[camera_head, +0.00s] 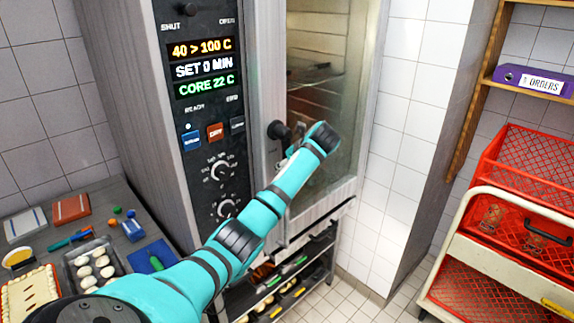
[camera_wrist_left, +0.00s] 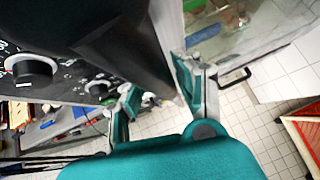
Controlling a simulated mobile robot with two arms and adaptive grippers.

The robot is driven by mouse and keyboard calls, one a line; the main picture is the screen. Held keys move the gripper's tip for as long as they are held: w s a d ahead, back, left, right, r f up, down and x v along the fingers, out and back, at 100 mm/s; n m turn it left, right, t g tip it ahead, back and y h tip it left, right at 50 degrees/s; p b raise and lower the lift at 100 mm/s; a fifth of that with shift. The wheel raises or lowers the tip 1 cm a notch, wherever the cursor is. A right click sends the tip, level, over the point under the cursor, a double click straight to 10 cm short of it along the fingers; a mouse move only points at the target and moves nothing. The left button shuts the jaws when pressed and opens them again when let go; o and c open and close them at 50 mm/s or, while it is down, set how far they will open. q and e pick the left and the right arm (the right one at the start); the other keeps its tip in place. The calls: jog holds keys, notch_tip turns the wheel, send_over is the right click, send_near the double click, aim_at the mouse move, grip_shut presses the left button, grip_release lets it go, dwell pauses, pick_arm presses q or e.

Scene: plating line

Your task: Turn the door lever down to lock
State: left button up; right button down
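The tall grey oven's glass door (camera_head: 325,105) appears shut or nearly so. The door lever (camera_head: 278,130) shows a round dark knob on the door's left frame. My left arm reaches across the oven front, and its gripper (camera_head: 291,153) is at the door just below and right of the knob, partly hidden by my wrist. In the left wrist view the two fingers of this gripper (camera_wrist_left: 155,80) stand apart, with a dark grey edge between and beyond them. A large dark shape fills the top left there; I cannot tell whether the fingers touch the lever. My right gripper is not in view.
The control panel (camera_head: 212,110) with lit displays and knobs is left of the door. A worktop (camera_head: 95,205) with trays stands at the left. A rack (camera_head: 290,285) is below the oven. Red crates (camera_head: 530,165) on a cart stand right. Tiled floor between is clear.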

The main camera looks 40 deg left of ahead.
pick_arm(q)
jog(key=shift+o, duration=1.1)
jog(key=shift+s, duration=0.1)
jog(key=shift+r, duration=0.1)
jog(key=shift+d, duration=0.1)
jog(key=v, duration=1.1)
jog(key=shift+s+d+r, duration=0.15)
jog(key=shift+d+r, duration=0.05)
jog(key=shift+r, duration=0.15)
jog(key=shift+f, duration=0.1)
